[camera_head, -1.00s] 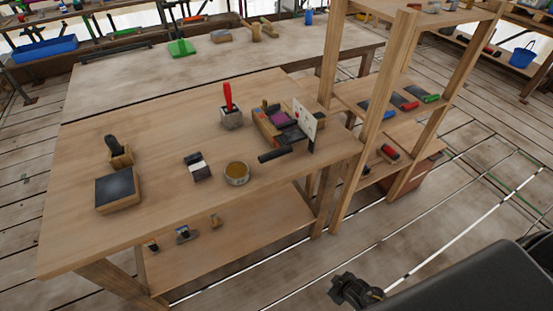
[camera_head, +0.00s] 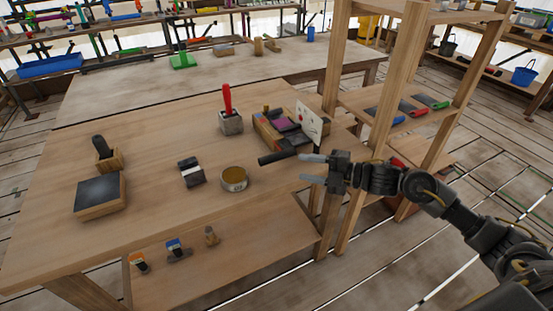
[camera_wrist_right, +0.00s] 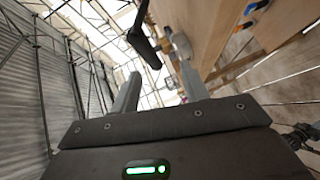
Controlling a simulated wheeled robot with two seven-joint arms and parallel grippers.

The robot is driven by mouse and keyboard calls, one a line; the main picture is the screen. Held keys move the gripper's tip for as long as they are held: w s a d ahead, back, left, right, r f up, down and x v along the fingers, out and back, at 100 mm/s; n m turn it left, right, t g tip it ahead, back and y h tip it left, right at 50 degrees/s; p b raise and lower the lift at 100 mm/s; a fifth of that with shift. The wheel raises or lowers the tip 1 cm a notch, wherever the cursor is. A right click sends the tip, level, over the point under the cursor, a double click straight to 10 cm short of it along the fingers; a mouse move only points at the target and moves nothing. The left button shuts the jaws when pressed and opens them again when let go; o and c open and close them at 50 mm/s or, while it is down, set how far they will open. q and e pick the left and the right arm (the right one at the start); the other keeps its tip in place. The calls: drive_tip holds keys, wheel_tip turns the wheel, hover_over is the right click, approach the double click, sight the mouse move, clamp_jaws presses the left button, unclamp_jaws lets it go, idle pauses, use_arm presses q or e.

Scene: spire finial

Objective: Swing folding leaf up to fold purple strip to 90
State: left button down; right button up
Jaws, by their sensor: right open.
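The folding device (camera_head: 268,133) is a wooden block with dark parts near the bench's right edge. A small purple strip (camera_head: 281,117) shows on it, partly hidden by dark pieces. A black bar-shaped handle (camera_head: 276,158) sticks out at its front. I cannot tell the leaf's angle. My right gripper (camera_head: 309,168) is open and empty, to the right of the handle and apart from it, with its fingers pointing left. In the right wrist view, a black handle-like part (camera_wrist_right: 143,42) lies ahead of the open fingers (camera_wrist_right: 158,88). My left gripper is not in view.
A white panel with dots (camera_head: 309,122) stands upright beside the device. A red-handled tool in a block (camera_head: 230,118), a round tin (camera_head: 234,179) and a black-and-white block (camera_head: 191,172) stand to the left. A wooden shelf post (camera_head: 385,100) rises behind my right arm.

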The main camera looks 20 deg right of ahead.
sight(282, 157)
drive_tip(key=shift+n+g+y, duration=0.3)
drive_tip(key=shift+n+g, duration=0.2)
drive_tip(key=shift+n, duration=0.3)
drive_tip(key=w+a, duration=0.2)
drive_tip(key=w+a+p, duration=0.1)
drive_tip(key=w+a, duration=0.1)
drive_tip(key=w+a+r+p, duration=0.1)
drive_tip(key=w+a, duration=0.1)
drive_tip(key=shift+a, duration=0.3)
drive_tip(key=shift+w+a+f, duration=0.2)
drive_tip(key=shift+w+a, duration=0.05)
drive_tip(key=shift+a, duration=0.1)
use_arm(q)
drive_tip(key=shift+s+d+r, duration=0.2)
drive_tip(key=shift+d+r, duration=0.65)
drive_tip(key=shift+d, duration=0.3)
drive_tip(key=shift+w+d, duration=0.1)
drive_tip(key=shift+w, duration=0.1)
use_arm(e)
clamp_jaws()
